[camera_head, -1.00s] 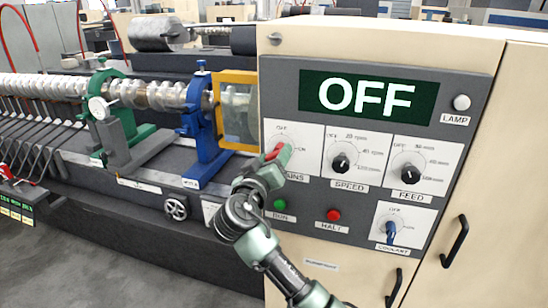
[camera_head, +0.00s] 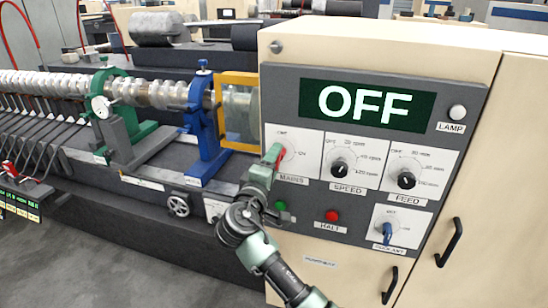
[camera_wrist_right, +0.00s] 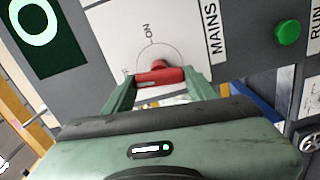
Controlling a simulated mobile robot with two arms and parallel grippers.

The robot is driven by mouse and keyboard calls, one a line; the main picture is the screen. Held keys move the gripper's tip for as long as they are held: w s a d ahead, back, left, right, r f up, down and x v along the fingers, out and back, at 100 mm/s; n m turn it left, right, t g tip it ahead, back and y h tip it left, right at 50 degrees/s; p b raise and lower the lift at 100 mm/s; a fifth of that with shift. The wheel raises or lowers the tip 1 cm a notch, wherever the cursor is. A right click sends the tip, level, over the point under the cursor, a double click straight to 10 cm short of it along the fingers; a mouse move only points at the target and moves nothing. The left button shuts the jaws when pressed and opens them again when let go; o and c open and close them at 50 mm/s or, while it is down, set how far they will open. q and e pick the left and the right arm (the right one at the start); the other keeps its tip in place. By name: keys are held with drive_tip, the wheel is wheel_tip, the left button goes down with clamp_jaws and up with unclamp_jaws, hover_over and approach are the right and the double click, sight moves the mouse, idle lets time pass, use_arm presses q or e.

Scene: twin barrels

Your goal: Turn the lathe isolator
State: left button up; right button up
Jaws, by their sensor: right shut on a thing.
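The lathe isolator is the red MAINS knob (camera_head: 281,153) on a white plate at the upper left of the grey control panel. Its OFF mark is above it and its ON mark to the right. My right gripper (camera_head: 273,157) is at the knob, partly covering it. In the right wrist view the red knob (camera_wrist_right: 160,75) sits between the two green fingers of my right gripper (camera_wrist_right: 157,82), which is shut on it. The knob's white mark lies on the OFF side. The display (camera_head: 367,104) reads OFF. My left gripper is not in view.
SPEED (camera_head: 340,169) and FEED (camera_head: 406,180) knobs are to the right. A green RUN button (camera_head: 280,205), a red HALT button (camera_head: 332,215) and a blue COOLANT knob (camera_head: 387,232) are below. The lathe bed with a blue stand (camera_head: 205,120) stands at left. Open floor lies in front.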

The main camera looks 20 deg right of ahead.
drive_tip(key=shift+n+p, duration=0.3)
drive_tip(key=shift+n, duration=0.3)
drive_tip(key=shift+f, duration=0.1)
drive_tip(key=o, duration=1.4)
drive_tip(key=shift+c, duration=0.2)
drive_tip(key=b+v, duration=0.3)
drive_tip(key=v, duration=0.4)
drive_tip(key=shift+s+a, duration=0.25)
drive_tip(key=shift+s, duration=0.1)
